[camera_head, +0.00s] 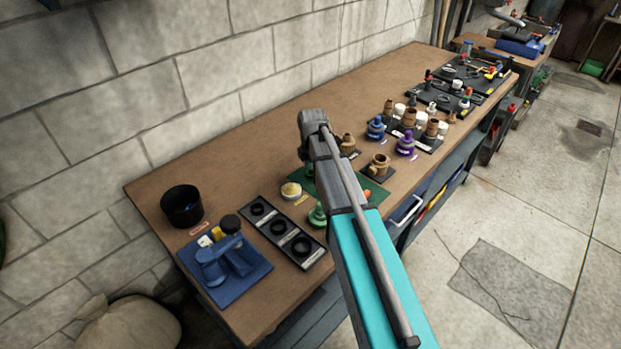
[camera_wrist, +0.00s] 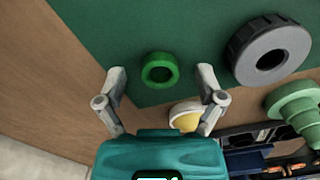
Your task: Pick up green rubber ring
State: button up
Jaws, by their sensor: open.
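The green rubber ring (camera_wrist: 147,72) lies flat on the dark green mat (camera_wrist: 110,30) in the wrist view, with its round hole facing the camera. My gripper (camera_wrist: 160,77) is open, one finger to the left of the ring and one to the right. How high the fingertips are above the mat is hard to tell.
A dark grey ring-shaped part (camera_wrist: 245,50) and a green stepped piece (camera_wrist: 298,104) lie right of the ring. A white dish with yellow contents (camera_wrist: 187,118) sits near my right finger. A black tray of rings (camera_head: 283,232) stands on the bench (camera_head: 160,190).

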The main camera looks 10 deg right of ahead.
dwell(0.6)
jog(key=c, duration=0.8)
jog(key=shift+c, duration=0.5)
jog(key=shift+r+p, duration=1.25)
jog(key=shift+p, duration=0.05)
jog(key=s+d+r+p, duration=0.2)
jog(key=s+r+p, duration=0.8)
jog(key=s, duration=0.4)
jog(key=shift+d+r, duration=0.2)
jog(key=shift+w, duration=0.1)
